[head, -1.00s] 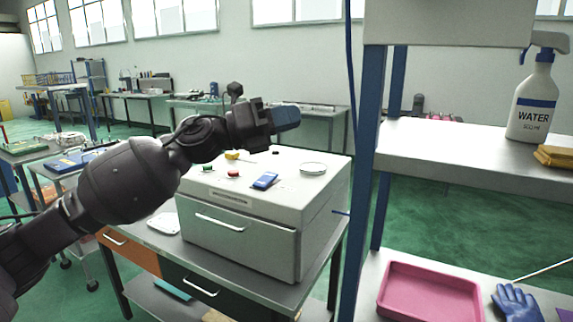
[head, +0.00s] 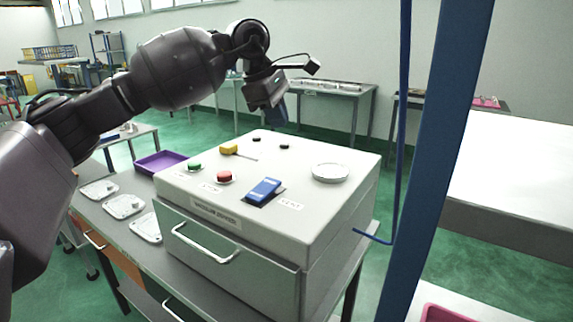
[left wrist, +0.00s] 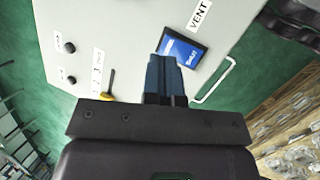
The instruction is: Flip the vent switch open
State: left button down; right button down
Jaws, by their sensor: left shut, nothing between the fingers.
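The vent switch (head: 264,190) is a blue rocker in a dark frame on the top of a white box (head: 320,218), beside a label reading VENT. Its frame looks tilted against the box edges in the left wrist view (left wrist: 190,50), where part of it lies behind my fingers. My left gripper (head: 281,112) hangs above the back part of the box, fingers pointing down, apart from the switch. In the left wrist view its blue fingers (left wrist: 163,72) are together with nothing between them. My right gripper is not in view.
A red button (head: 224,177), a green button (head: 194,167), a yellow-handled lever (head: 229,149) and a round white dish (head: 330,172) share the box top. A blue post (head: 425,150) stands at the right. A purple tray (head: 160,162) lies left of the box.

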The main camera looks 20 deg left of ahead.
aim_at(269, 183)
pick_arm(q)
jog(key=a+y, duration=0.1)
jog(key=s+a+m+g, duration=0.1)
jog(key=a+m+y, duration=0.1)
jog(key=shift+s+a+f+g+y, duration=0.2)
jog(key=shift+a+f+g+y, duration=0.1)
jog(key=shift+f, duration=0.1)
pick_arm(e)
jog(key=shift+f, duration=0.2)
pick_arm(q)
jog(key=f, duration=0.4)
jog(key=w+f, duration=0.1)
jog(key=f, duration=0.4)
jog(key=w+f, duration=0.1)
jog(key=f, duration=0.3)
jog(key=shift+d+f+b, duration=0.15)
jog(key=shift+f+b, duration=0.15)
jog(key=shift+f, duration=0.1)
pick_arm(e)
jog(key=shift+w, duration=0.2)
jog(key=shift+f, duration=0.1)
pick_arm(q)
jog(key=shift+w+f+b, duration=0.15)
jog(key=shift+f+b, duration=0.15)
jog(key=shift+f, duration=0.3)
jog(key=shift+r, duration=0.15)
